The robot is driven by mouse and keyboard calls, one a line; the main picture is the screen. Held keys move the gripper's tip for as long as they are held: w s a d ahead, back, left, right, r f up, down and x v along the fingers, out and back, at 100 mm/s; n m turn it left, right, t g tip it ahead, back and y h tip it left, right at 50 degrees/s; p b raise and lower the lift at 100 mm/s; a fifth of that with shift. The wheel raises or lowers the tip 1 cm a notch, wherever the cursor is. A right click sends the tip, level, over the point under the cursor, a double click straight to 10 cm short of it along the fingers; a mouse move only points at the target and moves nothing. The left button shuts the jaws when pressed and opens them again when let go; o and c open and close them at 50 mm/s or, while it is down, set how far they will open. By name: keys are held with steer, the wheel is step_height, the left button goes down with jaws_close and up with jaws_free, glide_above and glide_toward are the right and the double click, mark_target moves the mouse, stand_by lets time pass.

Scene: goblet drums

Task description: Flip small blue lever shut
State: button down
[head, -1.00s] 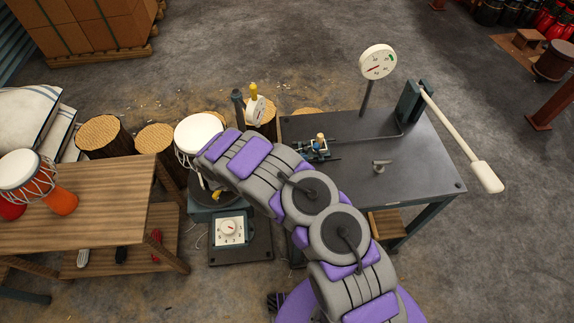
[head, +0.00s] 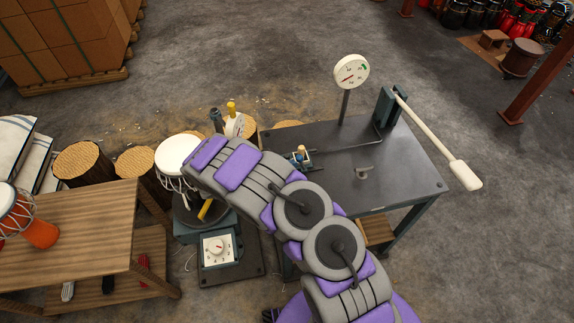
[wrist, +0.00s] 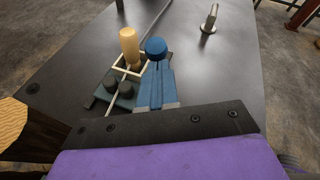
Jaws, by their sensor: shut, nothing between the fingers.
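The small blue lever shows as a round blue knob (wrist: 156,47) in the wrist view, on a small dark fixture (wrist: 112,94) on the table. A yellow-knobbed lever (wrist: 129,45) stands just left of it, in a pale square frame. My gripper (wrist: 156,66) is shut and empty, its blue-grey fingertips just below the blue knob in the picture. I cannot tell whether they touch it. In the head view the fixture (head: 300,157) sits at the left of the tabletop, just past my arm. My gripper is hidden there.
The dark metal table (head: 400,165) carries a dial gauge (head: 351,72), a long white-handled lever (head: 440,140) and a small metal post (head: 363,173). A drum (head: 178,152) and a dial pedestal (head: 218,248) stand left of the table. Tree stumps (head: 90,163) stand farther left.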

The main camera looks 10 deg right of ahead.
mark_target(298, 160)
steer(key=d+r+y+p, duration=0.2)
steer(key=d+y, duration=0.1)
steer(key=shift+m+y+p, duration=0.3)
steer(key=shift+m+p, duration=0.1)
steer(key=shift+d+r+m+g+y+p, duration=0.1)
steer(key=shift+d+m+g+y+p, duration=0.25)
steer(key=shift+d+y+p, duration=0.95)
